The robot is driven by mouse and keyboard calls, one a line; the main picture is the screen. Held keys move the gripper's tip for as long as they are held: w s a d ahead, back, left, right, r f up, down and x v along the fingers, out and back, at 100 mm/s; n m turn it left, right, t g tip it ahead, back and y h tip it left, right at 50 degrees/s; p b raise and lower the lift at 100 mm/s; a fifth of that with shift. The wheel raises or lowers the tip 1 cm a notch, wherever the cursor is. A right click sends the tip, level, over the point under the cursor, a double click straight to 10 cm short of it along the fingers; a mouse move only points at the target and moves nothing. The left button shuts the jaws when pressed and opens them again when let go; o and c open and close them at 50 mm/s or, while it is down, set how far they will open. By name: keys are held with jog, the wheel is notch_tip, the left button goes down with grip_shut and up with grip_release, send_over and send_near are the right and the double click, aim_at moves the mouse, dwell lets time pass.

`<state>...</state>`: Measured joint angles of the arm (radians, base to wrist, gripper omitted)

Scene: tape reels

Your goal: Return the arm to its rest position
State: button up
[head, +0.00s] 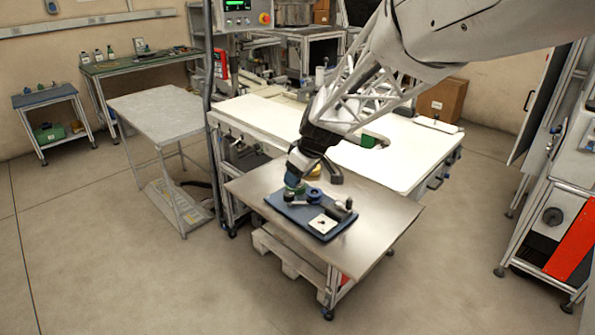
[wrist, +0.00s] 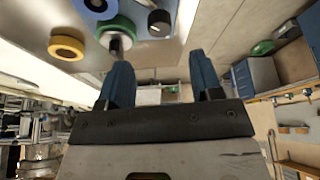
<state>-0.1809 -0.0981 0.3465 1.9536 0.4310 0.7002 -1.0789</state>
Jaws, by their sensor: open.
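My gripper (head: 296,178) hangs from the arm at the upper right, over the back left of a dark blue board (head: 286,209). In the wrist view its two blue fingers (wrist: 160,75) stand apart with nothing between them. A green reel (wrist: 122,24) on a metal spindle is near the left finger. A yellow reel (wrist: 66,57) lies left of it, and a blue reel (wrist: 95,5) is cut by the top edge. In the head view a blue reel (head: 314,194) is on the board, and the yellow reel (head: 315,171) shows partly behind the gripper.
The board lies on a steel table (head: 375,215) with bare metal around it. A white square plate (head: 322,224) and a dark cylinder (head: 341,210) are on the board. A long white bench (head: 390,155) stands just behind. A grey table (head: 155,110) is to the left.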

jog(key=s+d+r+m+h, duration=0.1)
jog(key=s+d, duration=0.4)
jog(key=s, duration=0.7)
jog(key=s+d+r+m+h, duration=0.1)
jog(key=s+d+m, duration=0.5)
jog(key=s, duration=0.6)
jog(key=s+d+r+m+h, duration=0.1)
jog(key=s+d+r+m, duration=0.2)
jog(key=s, duration=0.9)
jog(key=d+m, duration=0.1)
jog(key=d, duration=0.2)
jog(key=shift+s+d+r+h, duration=0.2)
jog(key=shift+r+h, duration=0.1)
jog(key=shift+h, duration=0.1)
jog(key=shift+c, duration=0.3)
